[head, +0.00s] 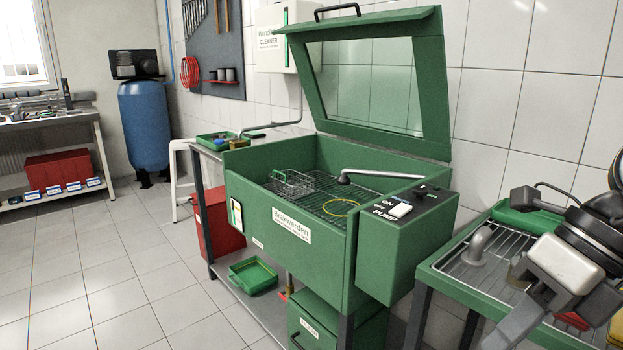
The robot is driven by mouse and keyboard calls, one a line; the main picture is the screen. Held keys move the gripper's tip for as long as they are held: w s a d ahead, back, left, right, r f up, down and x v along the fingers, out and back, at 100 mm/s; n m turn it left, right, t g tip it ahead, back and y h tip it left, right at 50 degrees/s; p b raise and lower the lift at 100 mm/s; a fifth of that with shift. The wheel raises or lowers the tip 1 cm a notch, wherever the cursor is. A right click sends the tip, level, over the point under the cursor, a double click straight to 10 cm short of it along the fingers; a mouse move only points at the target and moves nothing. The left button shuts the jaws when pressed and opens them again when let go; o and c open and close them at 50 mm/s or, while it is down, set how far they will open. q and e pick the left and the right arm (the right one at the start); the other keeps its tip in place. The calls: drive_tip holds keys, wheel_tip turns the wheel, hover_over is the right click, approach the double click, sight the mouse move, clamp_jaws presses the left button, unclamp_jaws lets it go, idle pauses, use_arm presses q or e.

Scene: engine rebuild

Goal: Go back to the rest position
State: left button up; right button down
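My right gripper (507,298) comes in from the right edge, above the green-framed rack table. Its two fingers look spread apart with nothing visible between them. My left gripper is not in view. The green parts washer (262,252) stands in the middle with its lid (446,95) raised. A wire basket (291,184) sits on the grid inside the washer. My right gripper is apart from the washer, to its right.
The pump switch box (398,235) is on the washer's right side. The rack table (450,262) holds a grey pipe-like part (476,246). A green tray (253,275) lies on the shelf below the washer. A blue tank (144,125) stands behind. The floor at left is clear.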

drive_tip(key=w+d+f+m+t+y+p, duration=0.1)
drive_tip(key=w+d+f+m+t+y, duration=0.15)
drive_tip(key=d+f+m+t, duration=0.6)
drive_tip(key=w+a+f+m+t+y+p, duration=0.1)
drive_tip(key=w+m+t+y, duration=0.15)
drive_tip(key=m+t, duration=0.7)
drive_tip(key=s+a+f+m+g+h, duration=0.25)
drive_tip(key=f+m+h, duration=0.45)
drive_tip(key=f+m, duration=0.7)
drive_tip(key=s+a+f+m+g, duration=0.2)
drive_tip(key=s+a+f+m, duration=0.1)
drive_tip(key=a, duration=0.2)
drive_tip(key=s+a+f+m+g, duration=0.2)
drive_tip(key=s+a+f+m, duration=0.1)
drive_tip(key=a+m, duration=0.1)
drive_tip(key=shift+s+a+g+p, duration=0.15)
drive_tip(key=shift+a+g+p, duration=0.25)
drive_tip(key=shift+a, duration=0.45)
